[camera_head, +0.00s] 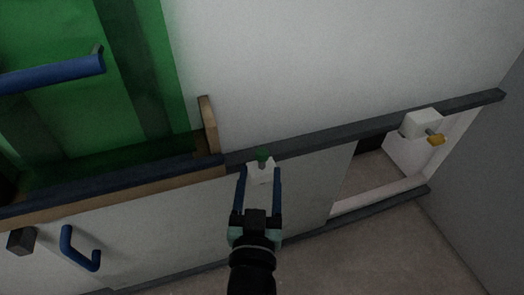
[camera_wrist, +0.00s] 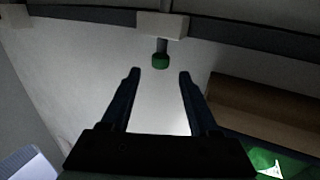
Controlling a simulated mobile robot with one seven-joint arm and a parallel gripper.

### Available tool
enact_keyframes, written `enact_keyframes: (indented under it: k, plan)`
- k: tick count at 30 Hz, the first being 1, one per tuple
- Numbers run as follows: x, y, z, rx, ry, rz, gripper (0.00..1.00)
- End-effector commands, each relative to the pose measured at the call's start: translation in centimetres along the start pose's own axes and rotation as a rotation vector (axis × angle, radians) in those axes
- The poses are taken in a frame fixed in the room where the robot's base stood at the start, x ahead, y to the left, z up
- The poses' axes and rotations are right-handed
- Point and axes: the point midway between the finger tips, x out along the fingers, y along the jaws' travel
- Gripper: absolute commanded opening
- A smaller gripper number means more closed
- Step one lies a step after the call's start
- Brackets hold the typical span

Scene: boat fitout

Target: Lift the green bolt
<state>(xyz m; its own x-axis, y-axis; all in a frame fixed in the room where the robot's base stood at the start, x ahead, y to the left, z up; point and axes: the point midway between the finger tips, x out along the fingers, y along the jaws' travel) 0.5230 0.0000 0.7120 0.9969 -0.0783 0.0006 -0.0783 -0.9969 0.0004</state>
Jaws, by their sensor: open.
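The green bolt (camera_head: 262,154) shows its green head at the dark rail in the head view, with a white block (camera_head: 260,172) right by it. In the wrist view the green bolt head (camera_wrist: 161,61) sits on a short grey shank that comes out of a pale block (camera_wrist: 162,25). My gripper (camera_head: 258,172) is open, with its two dark fingers spread. In the wrist view the bolt head lies just beyond and between the fingertips of my gripper (camera_wrist: 157,74), apart from both. Nothing is held.
A dark rail (camera_head: 400,122) runs across the white panels. At right, a white block with a yellow bolt (camera_head: 437,140) stands by an open recess (camera_head: 365,180). A green panel (camera_head: 130,60) with a blue handle (camera_head: 50,74) is at upper left. Another blue handle (camera_head: 80,250) is at lower left.

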Motion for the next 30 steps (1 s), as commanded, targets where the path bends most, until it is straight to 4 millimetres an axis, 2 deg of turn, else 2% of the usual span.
enact_keyframes:
  k: [6,12,25,30]
  plan:
    - [3.7,-0.1,-0.1,0.002,0.001,-0.001,0.61]
    - [5.8,0.0,0.0,0.000,0.000,0.001,0.61]
    - [6.5,0.0,0.0,0.001,0.000,0.000,0.61]
    - [6.5,0.0,0.0,0.001,0.000,0.000,0.31]
